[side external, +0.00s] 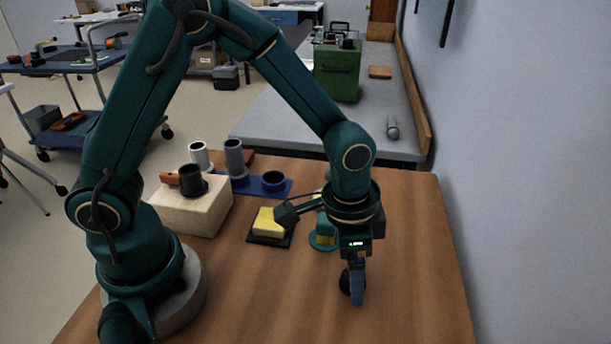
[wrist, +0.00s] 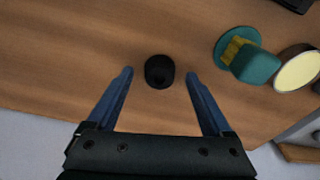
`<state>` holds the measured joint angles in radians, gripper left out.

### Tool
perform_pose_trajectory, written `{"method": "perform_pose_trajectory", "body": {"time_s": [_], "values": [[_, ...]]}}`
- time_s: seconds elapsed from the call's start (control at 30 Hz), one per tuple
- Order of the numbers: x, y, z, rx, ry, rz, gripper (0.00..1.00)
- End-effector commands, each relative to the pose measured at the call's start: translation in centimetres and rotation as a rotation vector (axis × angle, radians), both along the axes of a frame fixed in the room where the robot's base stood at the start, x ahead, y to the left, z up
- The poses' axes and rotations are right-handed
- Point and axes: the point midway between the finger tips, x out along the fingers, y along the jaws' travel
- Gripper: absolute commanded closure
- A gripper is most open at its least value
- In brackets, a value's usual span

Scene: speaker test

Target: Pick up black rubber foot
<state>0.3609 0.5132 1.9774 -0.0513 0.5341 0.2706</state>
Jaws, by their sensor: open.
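The black rubber foot (wrist: 159,72) is a small dark round piece on the wooden table. In the wrist view it lies between the two blue fingers of my gripper (wrist: 159,74), near the level of their tips. A gap shows on each side, so the fingers are apart from it. In the side view my gripper (side external: 357,297) points down over the table, and the rubber foot (side external: 345,283) shows as a dark shape beside the finger, partly hidden by it. I cannot tell how high the fingertips are above the table.
A teal and yellow part (side external: 323,234) stands close behind my gripper. A yellow block on a black base (side external: 269,222), a wooden block (side external: 190,208) with a black cup, and a blue plate (side external: 262,187) with cylinders stand farther left. The right side of the table (side external: 425,260) is clear.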

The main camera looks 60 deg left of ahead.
Motion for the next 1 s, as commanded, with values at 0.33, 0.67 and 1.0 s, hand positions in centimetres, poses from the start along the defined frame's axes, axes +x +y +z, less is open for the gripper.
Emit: {"method": "perform_pose_trajectory", "body": {"time_s": [0.33, 0.67, 1.0], "values": [[0.04, -0.03, -0.52, -0.001, -0.001, 0.000, 0.15], [0.06, -0.02, -0.50, 0.000, -0.001, 0.000, 1.00], [0.12, -0.06, 0.42, -0.001, -0.004, 0.000, 1.00]]}}
